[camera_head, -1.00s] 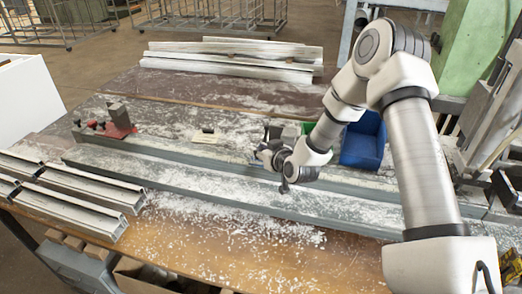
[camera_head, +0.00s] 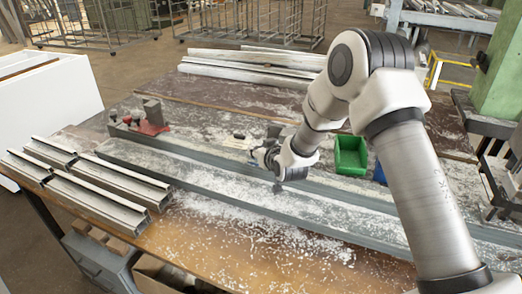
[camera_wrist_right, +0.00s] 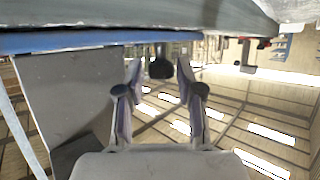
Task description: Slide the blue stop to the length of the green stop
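My right gripper (camera_head: 264,157) is low at the long grey rail (camera_head: 200,155), near the middle of the bench. A small bluish part shows at its fingers, but I cannot tell whether it is the blue stop. In the right wrist view my fingers (camera_wrist_right: 160,75) are apart, with a dark knob (camera_wrist_right: 160,68) between their tips and gaps visible on both sides. A blue strip (camera_wrist_right: 70,42) runs across the top, above the fingers. I cannot make out the green stop. My left gripper is not in view.
A red clamp (camera_head: 152,127) with a grey block stands at the rail's left end. A green bin (camera_head: 350,156) and a mostly hidden blue bin (camera_head: 380,173) are right of my gripper. Metal profiles lie front left (camera_head: 110,190) and at the back (camera_head: 245,70).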

